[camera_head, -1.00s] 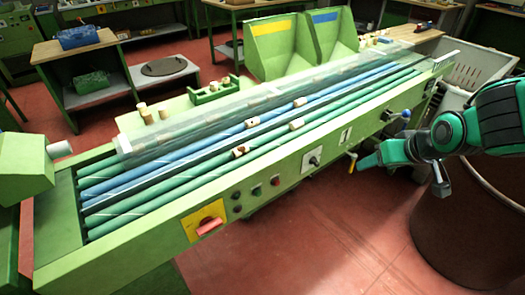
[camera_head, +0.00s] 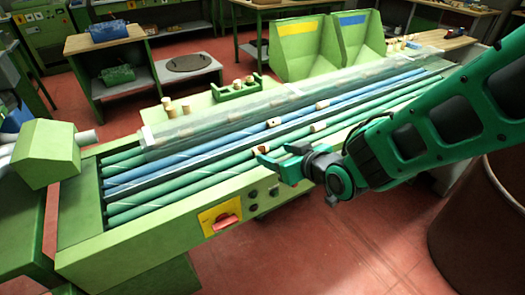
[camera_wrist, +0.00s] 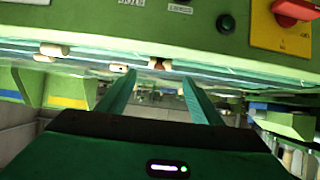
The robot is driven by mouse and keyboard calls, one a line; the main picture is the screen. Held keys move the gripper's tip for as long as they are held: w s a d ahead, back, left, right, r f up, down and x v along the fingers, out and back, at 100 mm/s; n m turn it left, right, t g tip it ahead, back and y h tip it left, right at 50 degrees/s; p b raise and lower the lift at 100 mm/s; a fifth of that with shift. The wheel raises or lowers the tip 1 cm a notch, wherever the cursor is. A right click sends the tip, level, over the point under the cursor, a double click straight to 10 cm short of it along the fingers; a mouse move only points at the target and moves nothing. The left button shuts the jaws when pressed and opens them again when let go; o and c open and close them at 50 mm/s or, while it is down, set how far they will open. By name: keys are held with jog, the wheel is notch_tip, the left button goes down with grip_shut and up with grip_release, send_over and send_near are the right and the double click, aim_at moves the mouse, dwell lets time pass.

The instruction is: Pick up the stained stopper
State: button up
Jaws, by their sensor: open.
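Cork stoppers lie on the green and blue rollers of the sorting machine (camera_head: 140,187). In the wrist view, a stopper with a dark brown mark (camera_wrist: 160,64) lies on the rollers beyond and between my fingertips. Paler stoppers (camera_wrist: 119,68) (camera_wrist: 54,50) lie to its left. In the head view, stoppers show on the rollers (camera_head: 273,123) (camera_head: 319,127) (camera_head: 322,104); the marked one is largely hidden by my gripper. My gripper (camera_head: 262,156) is open and empty, reaching over the machine's front edge; it also shows in the wrist view (camera_wrist: 160,78).
A clear cover (camera_head: 200,130) spans the back rollers. The front panel has a red switch on a yellow plate (camera_head: 221,216) and buttons. Green bins (camera_head: 298,50) and a small green rack (camera_head: 236,90) stand behind. A brown drum (camera_head: 480,220) stands at right.

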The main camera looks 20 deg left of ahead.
aim_at(262, 148)
jog(key=shift+x, duration=4.15)
jog(key=shift+w+r, duration=0.15)
jog(key=c, duration=1.1)
